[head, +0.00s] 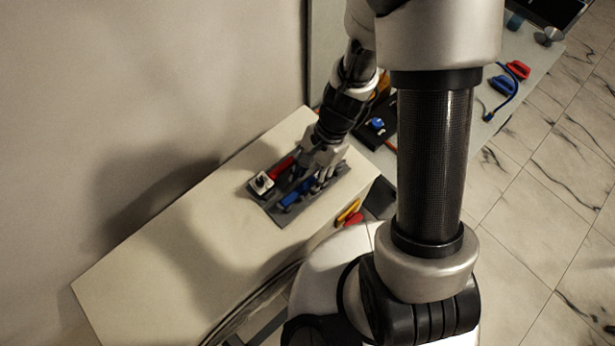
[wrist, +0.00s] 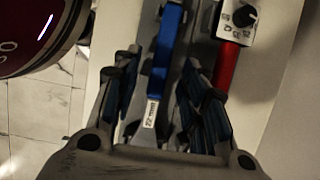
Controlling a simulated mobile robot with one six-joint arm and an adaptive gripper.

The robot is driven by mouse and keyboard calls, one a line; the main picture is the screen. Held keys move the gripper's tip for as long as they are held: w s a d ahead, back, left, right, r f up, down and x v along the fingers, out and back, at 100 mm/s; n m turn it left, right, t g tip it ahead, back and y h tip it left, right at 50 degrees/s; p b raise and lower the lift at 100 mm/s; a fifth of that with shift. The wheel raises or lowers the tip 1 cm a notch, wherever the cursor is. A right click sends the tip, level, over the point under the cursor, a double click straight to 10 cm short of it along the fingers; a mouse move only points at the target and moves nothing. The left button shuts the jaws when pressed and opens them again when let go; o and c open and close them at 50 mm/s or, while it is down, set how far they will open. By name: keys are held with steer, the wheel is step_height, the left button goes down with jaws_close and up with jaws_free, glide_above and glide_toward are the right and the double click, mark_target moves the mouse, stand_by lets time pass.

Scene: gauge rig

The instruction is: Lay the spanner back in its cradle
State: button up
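A spanner with a blue grip (wrist: 167,45) and a pale label on its grey metal runs up the middle of the wrist view. In the head view its blue grip (head: 297,193) shows over a dark grey cradle-like tray (head: 287,216) on the pale bench. I cannot tell whether it is seated there or slightly above. My gripper (wrist: 162,68) is open, one finger on each side of the spanner, with gaps visible. In the head view my gripper (head: 318,172) hangs low over the tray and hides part of it.
A red-handled tool with a white dial box (wrist: 238,18) lies beside the spanner; its box (head: 262,184) shows at the tray's left. Yellow and red handles (head: 350,214) are at the bench's front edge. The bench's left part is clear. A wall stands behind.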

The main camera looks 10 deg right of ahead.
steer(key=v, duration=1.1)
steer(key=shift+r, duration=0.25)
steer(key=s+d+f+n+t+h+b, duration=0.3)
steer(key=s+n+b, duration=0.7)
steer(key=b, duration=1)
steer(key=d+n+t, duration=0.1)
steer(key=d+t, duration=0.1)
steer(key=t, duration=0.2)
steer(key=shift+d+h+b, duration=0.2)
steer(key=shift+h+b, duration=0.1)
steer(key=shift+h, duration=0.1)
steer(key=shift+f, duration=0.1)
steer(key=shift+c, duration=0.2)
